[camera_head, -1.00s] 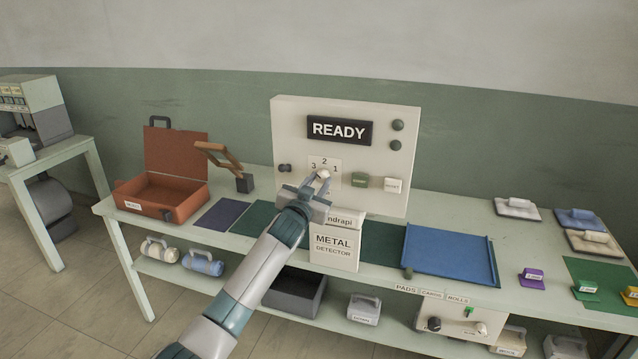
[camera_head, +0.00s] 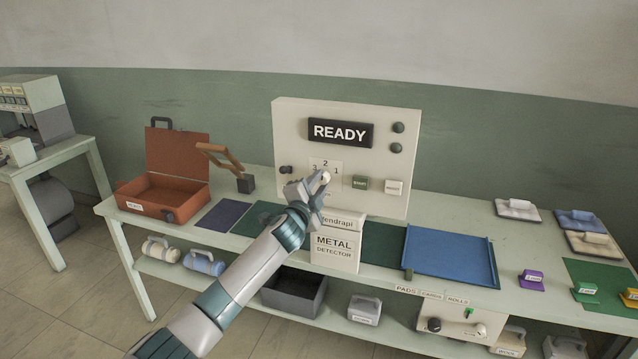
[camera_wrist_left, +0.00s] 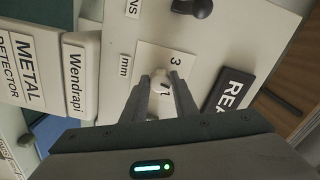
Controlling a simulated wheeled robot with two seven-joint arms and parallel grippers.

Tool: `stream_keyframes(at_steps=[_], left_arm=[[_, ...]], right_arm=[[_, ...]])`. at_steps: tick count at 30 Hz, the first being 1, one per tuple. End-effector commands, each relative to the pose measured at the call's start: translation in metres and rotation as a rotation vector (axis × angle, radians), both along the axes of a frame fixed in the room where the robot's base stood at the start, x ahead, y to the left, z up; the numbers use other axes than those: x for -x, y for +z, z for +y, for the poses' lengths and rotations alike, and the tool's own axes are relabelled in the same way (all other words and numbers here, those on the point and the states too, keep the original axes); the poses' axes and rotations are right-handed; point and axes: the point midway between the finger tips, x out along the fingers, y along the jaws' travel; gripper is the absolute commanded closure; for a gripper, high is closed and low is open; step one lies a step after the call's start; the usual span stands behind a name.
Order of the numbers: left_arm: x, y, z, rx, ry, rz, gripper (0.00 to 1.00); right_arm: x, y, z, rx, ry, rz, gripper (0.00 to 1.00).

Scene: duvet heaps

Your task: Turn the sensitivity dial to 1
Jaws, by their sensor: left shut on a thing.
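In the left wrist view the two fingers (camera_wrist_left: 160,85) are on either side of the pale dial (camera_wrist_left: 160,74). The dial's pointing direction cannot be told. My right gripper is not in view.
A READY display (camera_head: 340,132) is above the dial. A green button (camera_head: 360,183) and a white button (camera_head: 393,187) are close to its right, and a dark knob (camera_head: 285,169) to its left. An open orange case (camera_head: 160,195) and a blue tray (camera_head: 450,255) are on the table.

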Motion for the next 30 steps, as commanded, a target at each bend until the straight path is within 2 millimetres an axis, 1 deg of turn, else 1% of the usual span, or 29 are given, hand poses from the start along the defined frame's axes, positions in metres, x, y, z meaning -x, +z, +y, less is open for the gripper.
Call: stream_keyframes(at_steps=[18,24,30], left_arm=[[0.0,0.002,0.001,-0.554,0.0,-0.178,0.96],[0.0,0.002,0.0,-0.697,-0.001,-0.224,0.96],[0.001,0.001,0.0,-0.789,-0.002,-0.255,0.96]], right_arm=[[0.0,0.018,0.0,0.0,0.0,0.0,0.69],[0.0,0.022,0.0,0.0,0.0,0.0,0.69],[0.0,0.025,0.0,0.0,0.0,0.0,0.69]])
